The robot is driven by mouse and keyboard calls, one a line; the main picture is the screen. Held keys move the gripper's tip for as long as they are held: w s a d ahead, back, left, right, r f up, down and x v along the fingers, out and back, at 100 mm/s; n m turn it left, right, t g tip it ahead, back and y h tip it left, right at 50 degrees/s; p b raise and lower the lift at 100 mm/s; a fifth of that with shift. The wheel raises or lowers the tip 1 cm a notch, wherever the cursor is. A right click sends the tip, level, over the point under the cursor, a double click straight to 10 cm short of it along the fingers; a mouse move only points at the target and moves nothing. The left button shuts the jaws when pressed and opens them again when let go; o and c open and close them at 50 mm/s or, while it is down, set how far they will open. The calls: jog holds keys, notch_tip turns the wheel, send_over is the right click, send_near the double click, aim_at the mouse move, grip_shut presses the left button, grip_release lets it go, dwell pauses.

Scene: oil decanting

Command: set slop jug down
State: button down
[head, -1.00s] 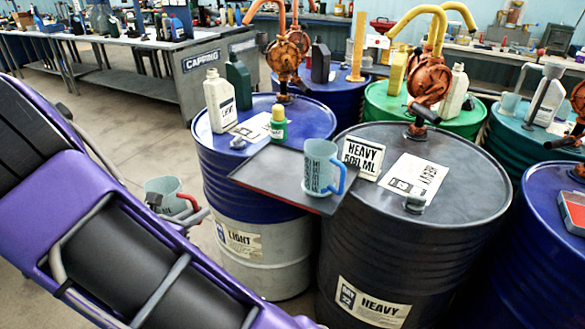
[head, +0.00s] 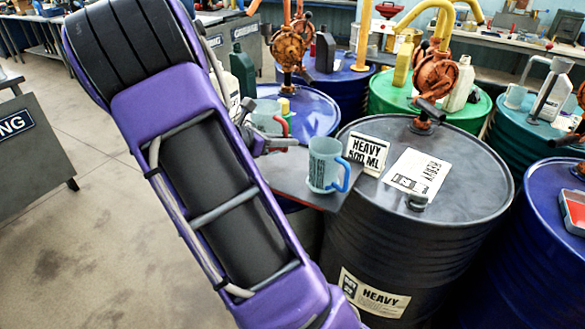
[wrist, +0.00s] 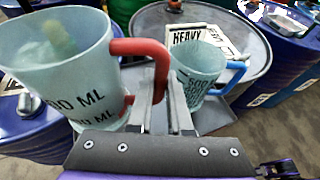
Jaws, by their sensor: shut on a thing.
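The red-handled jug, which I take as the slop jug (wrist: 55,75), is translucent with ML marks and fills the left of the wrist view. My gripper (wrist: 163,95) is shut on its red handle (wrist: 160,62). In the head view the jug (head: 268,118) shows upright over the blue drum, partly behind my arm; I cannot tell how high its base is. A second jug with a blue handle (head: 324,165) stands on the dark board (head: 292,183), just right of the held jug. It also shows in the wrist view (wrist: 203,72).
The board bridges the blue drum (head: 318,107) and the dark heavy drum (head: 470,165). Rusty pumps (head: 291,45) and bottles stand behind. Floor at left is open.

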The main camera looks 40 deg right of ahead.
jog(key=shift+f+b, duration=0.4)
jog(key=shift+f, duration=3.2)
jog(key=shift+f, duration=0.15)
jog(key=c, duration=0.8)
grip_release()
jog(key=shift+c, duration=0.2)
jog(key=shift+a+r, duration=0.2)
jog(key=v, duration=1.1)
jog(key=shift+a+p, duration=0.35)
jog(key=shift+p, duration=0.1)
